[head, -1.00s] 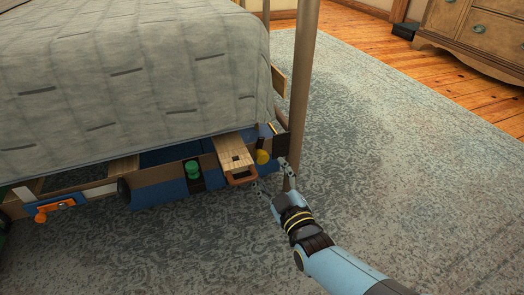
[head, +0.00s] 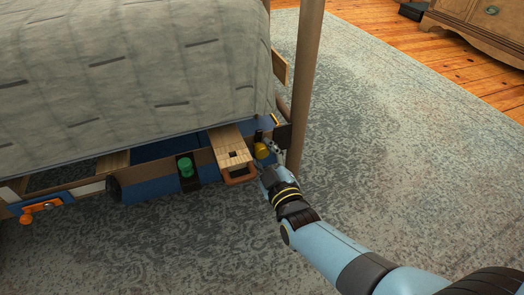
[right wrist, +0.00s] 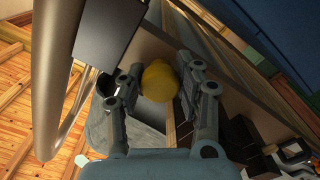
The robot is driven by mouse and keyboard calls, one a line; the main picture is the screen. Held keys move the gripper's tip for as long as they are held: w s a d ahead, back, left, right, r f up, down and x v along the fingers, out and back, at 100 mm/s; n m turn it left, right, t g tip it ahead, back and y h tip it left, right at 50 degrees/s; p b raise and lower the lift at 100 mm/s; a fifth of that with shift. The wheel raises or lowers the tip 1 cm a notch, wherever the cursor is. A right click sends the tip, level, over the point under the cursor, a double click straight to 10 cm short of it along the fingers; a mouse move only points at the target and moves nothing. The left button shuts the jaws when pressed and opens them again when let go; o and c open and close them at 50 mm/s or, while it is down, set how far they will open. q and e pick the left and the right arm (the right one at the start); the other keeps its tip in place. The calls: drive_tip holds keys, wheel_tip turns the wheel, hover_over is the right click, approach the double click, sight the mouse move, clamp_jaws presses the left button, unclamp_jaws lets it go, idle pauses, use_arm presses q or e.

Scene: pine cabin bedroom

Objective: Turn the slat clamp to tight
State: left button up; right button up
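A yellow round knob (head: 261,151) sits on the bed frame near the corner post. It also shows in the right wrist view (right wrist: 160,80). My right gripper (head: 270,165) is at the knob. In the right wrist view the fingers (right wrist: 160,92) are apart on either side of the knob; the right finger is close to it, and a gap shows at the left finger. I cannot tell whether either touches. Which fitting is the slat clamp is not marked; an orange fitting (head: 40,207) is at the far left of the frame. My left gripper is out of view.
A green knob (head: 186,168) and a wooden slat (head: 229,140) with a brown handle (head: 240,174) are left of the yellow knob. The bedpost (head: 305,90) stands close to my right gripper. The rug (head: 400,150) on the right is clear.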

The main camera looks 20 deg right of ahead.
drive_tip(key=c, duration=0.4)
drive_tip(key=shift+c, duration=0.2)
drive_tip(key=shift+n, duration=0.8)
drive_tip(key=n, duration=0.6)
drive_tip(key=shift+n, duration=0.4)
drive_tip(key=shift+r+n+b, duration=0.1)
drive_tip(key=shift+n+b, duration=0.2)
drive_tip(key=shift+n, duration=0.3)
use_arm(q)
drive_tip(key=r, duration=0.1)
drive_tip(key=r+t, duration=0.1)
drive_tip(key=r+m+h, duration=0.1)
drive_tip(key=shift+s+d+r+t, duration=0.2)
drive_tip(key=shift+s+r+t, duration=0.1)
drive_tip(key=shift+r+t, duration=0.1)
use_arm(e)
drive_tip(key=shift+a+n, duration=0.1)
drive_tip(key=shift+n, duration=0.4)
